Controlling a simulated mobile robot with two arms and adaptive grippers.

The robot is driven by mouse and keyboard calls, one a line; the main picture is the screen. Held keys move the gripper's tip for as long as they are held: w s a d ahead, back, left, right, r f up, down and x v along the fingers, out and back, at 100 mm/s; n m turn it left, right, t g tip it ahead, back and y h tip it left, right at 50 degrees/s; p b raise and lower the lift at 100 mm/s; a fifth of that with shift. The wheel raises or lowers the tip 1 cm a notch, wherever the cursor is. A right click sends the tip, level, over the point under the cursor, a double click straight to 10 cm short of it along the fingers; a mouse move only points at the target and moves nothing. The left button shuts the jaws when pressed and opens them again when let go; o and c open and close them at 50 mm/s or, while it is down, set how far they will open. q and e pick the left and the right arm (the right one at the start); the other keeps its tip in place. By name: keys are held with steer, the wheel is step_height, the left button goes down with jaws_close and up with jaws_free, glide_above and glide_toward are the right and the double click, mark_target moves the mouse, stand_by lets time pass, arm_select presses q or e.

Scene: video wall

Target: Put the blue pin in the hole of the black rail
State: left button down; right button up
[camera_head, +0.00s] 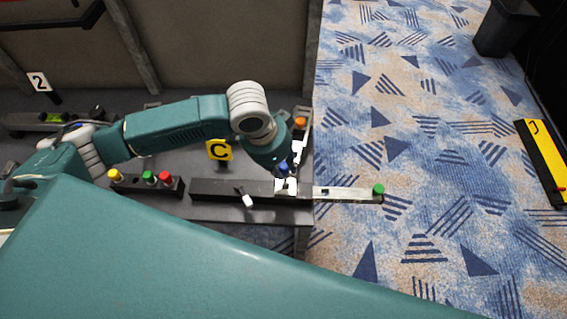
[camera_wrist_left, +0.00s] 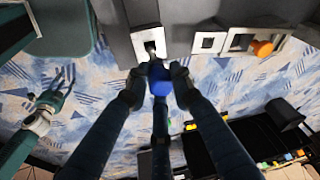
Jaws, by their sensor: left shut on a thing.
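The blue pin (camera_head: 283,167) is at the end of my left arm in the head view, above the right part of the black rail (camera_head: 225,188). My left gripper (camera_wrist_left: 158,84) is shut on the blue pin, whose round blue head (camera_wrist_left: 160,80) shows between the dark fingers in the left wrist view. A white-framed opening (camera_wrist_left: 150,45) lies just beyond the pin there. The hole of the rail is hidden in the head view, and I cannot tell whether the pin's tip touches anything.
A pale bar with a green knob (camera_head: 378,189) sticks out past the table edge. Yellow, green and red buttons (camera_head: 149,177) stand to the left. An orange knob (camera_head: 300,122) is behind my wrist.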

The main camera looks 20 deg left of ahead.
mark_target(284, 175)
stand_by(0.3)
arm_select(q)
steer(key=shift+f, duration=0.45)
steer(key=shift+f, duration=0.35)
steer(key=shift+f, duration=0.3)
steer(key=shift+f, duration=1.15)
steer(key=shift+f+b, duration=0.3)
stand_by(0.3)
steer(key=shift+f, duration=0.65)
